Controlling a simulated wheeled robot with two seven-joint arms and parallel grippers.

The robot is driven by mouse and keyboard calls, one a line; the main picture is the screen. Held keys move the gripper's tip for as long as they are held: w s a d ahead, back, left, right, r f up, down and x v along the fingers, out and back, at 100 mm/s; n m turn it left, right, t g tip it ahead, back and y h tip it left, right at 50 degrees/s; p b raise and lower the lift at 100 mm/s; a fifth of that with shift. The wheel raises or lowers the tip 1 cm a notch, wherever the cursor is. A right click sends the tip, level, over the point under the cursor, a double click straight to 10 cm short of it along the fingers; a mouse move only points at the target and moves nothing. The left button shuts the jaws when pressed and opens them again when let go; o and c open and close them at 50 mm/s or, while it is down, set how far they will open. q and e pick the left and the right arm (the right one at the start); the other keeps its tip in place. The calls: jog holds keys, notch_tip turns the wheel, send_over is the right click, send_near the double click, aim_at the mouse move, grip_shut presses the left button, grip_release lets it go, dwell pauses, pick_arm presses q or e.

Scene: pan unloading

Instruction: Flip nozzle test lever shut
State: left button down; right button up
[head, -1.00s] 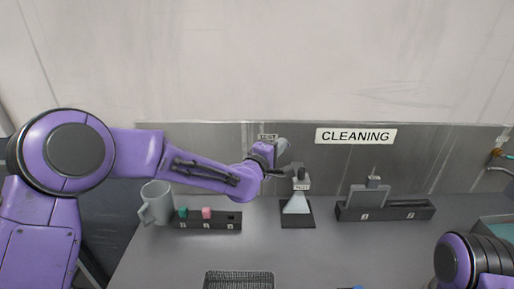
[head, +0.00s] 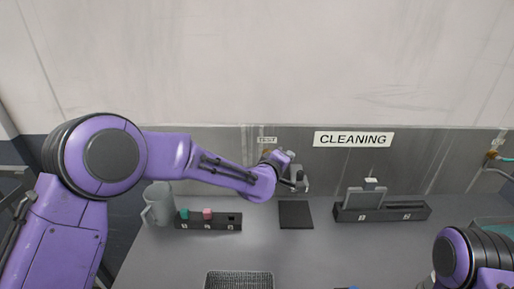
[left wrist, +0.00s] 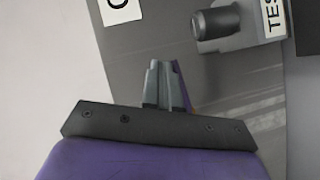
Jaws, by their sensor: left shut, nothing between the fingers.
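The nozzle test fitting (head: 304,185) is on the back wall panel above a dark square pad (head: 295,222). No spray shows under it. In the left wrist view a grey fitting (left wrist: 240,42) with a TEST label (left wrist: 273,18) and a dark round knob (left wrist: 215,22) is at the upper right. I cannot tell whether that knob is the lever. My left gripper (head: 289,155) is just left of and above the fitting; its shut, empty fingers (left wrist: 165,65) are apart from the knob. My right gripper is not in view.
A grey pitcher (head: 159,203) and a dark block with coloured pieces (head: 208,222) stand at left. A dark slotted holder (head: 382,213) is at right under the CLEANING sign (head: 353,139). A dark mesh tray (head: 239,281) lies at front. Bare table lies between.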

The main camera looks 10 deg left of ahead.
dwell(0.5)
pick_arm(q)
jog(key=s+d+r, duration=0.1)
jog(key=s+r, duration=0.8)
jog(key=shift+s, duration=0.15)
jog(key=shift+d, duration=0.1)
